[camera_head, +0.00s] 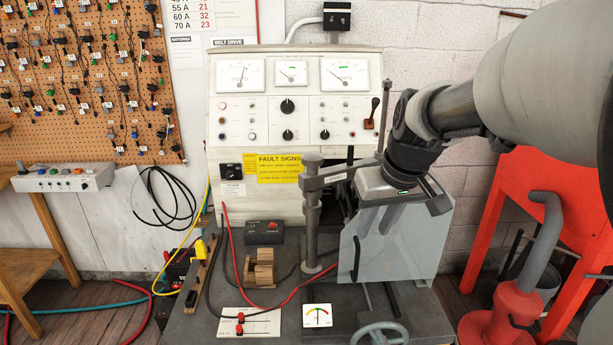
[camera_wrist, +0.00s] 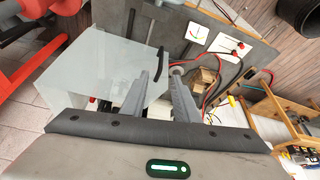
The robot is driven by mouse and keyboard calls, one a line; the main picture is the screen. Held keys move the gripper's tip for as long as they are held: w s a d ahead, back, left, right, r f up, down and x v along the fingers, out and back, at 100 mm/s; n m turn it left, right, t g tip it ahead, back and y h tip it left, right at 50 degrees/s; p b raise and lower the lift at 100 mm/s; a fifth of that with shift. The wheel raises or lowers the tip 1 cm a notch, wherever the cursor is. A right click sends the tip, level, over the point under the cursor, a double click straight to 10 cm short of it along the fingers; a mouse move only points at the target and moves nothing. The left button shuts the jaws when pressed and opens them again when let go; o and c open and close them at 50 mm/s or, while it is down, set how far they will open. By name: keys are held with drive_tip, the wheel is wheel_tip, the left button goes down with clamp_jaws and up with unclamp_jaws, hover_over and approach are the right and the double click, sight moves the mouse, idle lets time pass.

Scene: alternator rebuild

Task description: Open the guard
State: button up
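The guard (camera_head: 405,245) is a clear, pale panel at the right front of the test bench. It stands upright in the head view, with a dark bar handle (camera_head: 356,258) near its left edge. The guard (camera_wrist: 95,70) also fills the left of the wrist view, where the dark handle (camera_wrist: 160,60) shows just beyond my fingertips. My gripper (camera_head: 387,228) points down at the guard's upper part. I cannot tell whether a finger touches the guard.
A grey post with a clamp arm (camera_head: 312,215) stands left of the guard. A wooden block (camera_head: 262,268), a red-and-black lead set (camera_head: 240,322) and a small meter (camera_head: 317,317) lie on the bench. A handwheel (camera_head: 380,335) is at the front. A red stand (camera_head: 510,215) is right.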

sight(358, 258)
drive_tip(key=b+x, duration=0.1)
drive_tip(key=x, duration=1.4)
drive_tip(key=shift+a+f+b, duration=0.2)
drive_tip(key=shift+f+b, duration=0.1)
drive_tip(key=shift+b, duration=0.05)
clamp_jaws()
